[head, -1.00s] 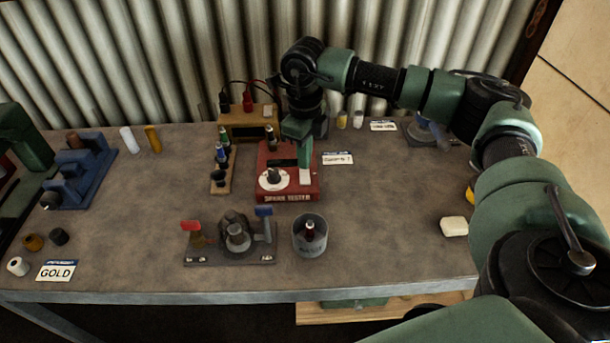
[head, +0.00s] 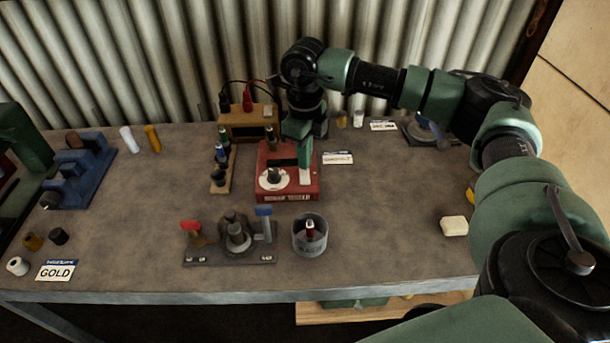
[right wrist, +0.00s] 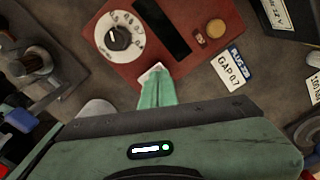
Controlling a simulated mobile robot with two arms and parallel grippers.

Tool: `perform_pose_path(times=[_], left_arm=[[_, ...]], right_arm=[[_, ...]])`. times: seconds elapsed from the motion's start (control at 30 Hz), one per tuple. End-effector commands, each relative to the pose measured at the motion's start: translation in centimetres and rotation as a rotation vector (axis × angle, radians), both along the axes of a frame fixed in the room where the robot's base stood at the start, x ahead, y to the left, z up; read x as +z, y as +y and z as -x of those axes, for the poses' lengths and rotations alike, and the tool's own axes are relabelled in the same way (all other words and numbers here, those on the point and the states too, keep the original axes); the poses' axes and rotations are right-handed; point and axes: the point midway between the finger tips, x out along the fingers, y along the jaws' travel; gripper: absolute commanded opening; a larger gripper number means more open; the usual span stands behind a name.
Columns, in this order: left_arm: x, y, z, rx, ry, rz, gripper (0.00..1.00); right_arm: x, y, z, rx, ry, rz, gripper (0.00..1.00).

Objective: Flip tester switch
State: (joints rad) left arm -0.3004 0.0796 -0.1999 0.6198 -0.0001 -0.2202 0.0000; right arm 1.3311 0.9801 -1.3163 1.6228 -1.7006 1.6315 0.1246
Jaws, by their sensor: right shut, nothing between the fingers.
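The red spark tester (head: 288,196) sits mid-bench, with a black knob on a white dial at its front left. It also shows in the right wrist view (right wrist: 118,68), with a dark slot, an amber round part (right wrist: 215,28) and a small reddish-brown part (right wrist: 203,38) that may be the switch. My right gripper (head: 305,172) is shut and empty, pointing down over the tester's right side. In the right wrist view its pale fingertips (right wrist: 152,74) overlap the tester's edge; I cannot tell whether they touch it. The arm hides the tester's back right. My left gripper is not in view.
A wooden rack of plugs (head: 221,180) stands left of the tester, and a tan box (head: 247,125) with cables behind it. A clamp fixture (head: 232,250) and a metal cup (head: 310,236) are in front. A gap card (head: 337,158) lies right. The bench farther right is mostly clear.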

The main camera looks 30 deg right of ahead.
Motion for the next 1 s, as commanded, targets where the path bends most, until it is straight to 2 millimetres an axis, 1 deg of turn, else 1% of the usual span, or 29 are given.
perform_pose_path(times=[1.0], left_arm=[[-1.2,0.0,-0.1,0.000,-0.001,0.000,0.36]], right_arm=[[-1.6,0.0,0.0,0.000,0.000,-0.001,0.00]])
